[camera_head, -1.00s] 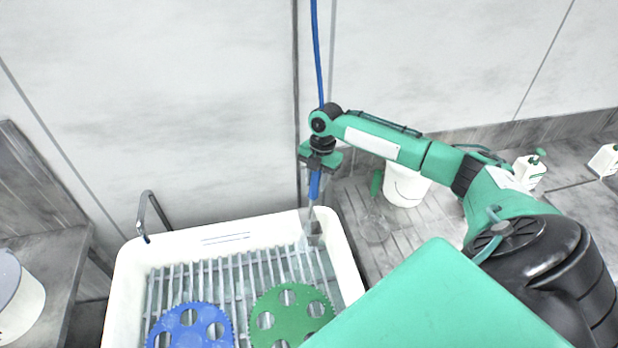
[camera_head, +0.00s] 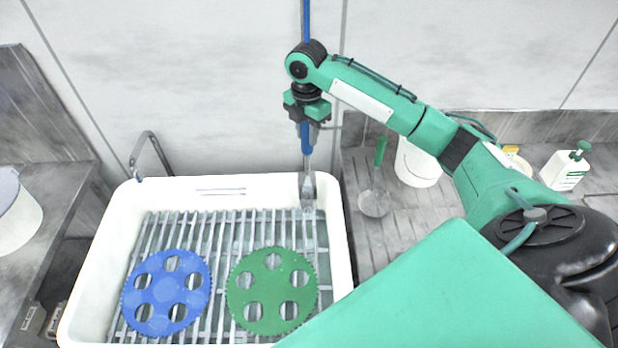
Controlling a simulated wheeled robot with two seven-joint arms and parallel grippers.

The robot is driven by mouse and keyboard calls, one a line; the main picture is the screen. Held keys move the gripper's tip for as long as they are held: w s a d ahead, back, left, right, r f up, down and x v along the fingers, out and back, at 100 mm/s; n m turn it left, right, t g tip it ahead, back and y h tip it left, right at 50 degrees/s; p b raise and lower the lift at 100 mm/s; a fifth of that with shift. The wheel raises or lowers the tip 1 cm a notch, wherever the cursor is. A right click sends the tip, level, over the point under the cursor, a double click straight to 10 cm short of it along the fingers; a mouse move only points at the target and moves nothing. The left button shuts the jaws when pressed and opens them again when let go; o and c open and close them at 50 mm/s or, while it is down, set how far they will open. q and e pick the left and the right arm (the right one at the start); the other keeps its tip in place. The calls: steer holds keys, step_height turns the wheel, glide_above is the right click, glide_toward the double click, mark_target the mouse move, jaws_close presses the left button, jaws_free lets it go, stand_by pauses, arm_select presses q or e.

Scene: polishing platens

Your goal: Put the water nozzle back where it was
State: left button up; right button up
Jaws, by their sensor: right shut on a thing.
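The water nozzle (camera_head: 307,188) is a grey metal tip below a blue grip, hanging nearly upright over the back right corner of the white sink basin (camera_head: 225,187). A blue hose runs up from it to the top of the view. My right gripper (camera_head: 307,122) is shut on the nozzle at its blue upper part, near the back wall. The gripper jaws hide part of the blue section. I cannot tell whether the nozzle tip touches the basin rim. My left gripper is not in view.
A blue disc (camera_head: 143,290) and a green disc (camera_head: 250,312) lie on the rack in the basin. A faucet (camera_head: 150,152) stands at the back left. A white bucket (camera_head: 418,163), a green-handled tool (camera_head: 374,203) and a white bottle (camera_head: 565,169) stand on the right counter.

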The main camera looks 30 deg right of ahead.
mark_target(308, 175)
step_height(308, 175, down, 11)
steer(key=p, duration=0.2)
steer(key=shift+f+p, duration=0.15)
steer(key=shift+p, duration=0.25)
step_height(308, 175, down, 4)
steer(key=shift+p, duration=0.6)
steer(key=shift+f, duration=0.45)
steer(key=o, duration=1)
steer(key=shift+f, duration=0.1)
step_height(308, 175, up, 12)
steer(key=b, duration=0.3)
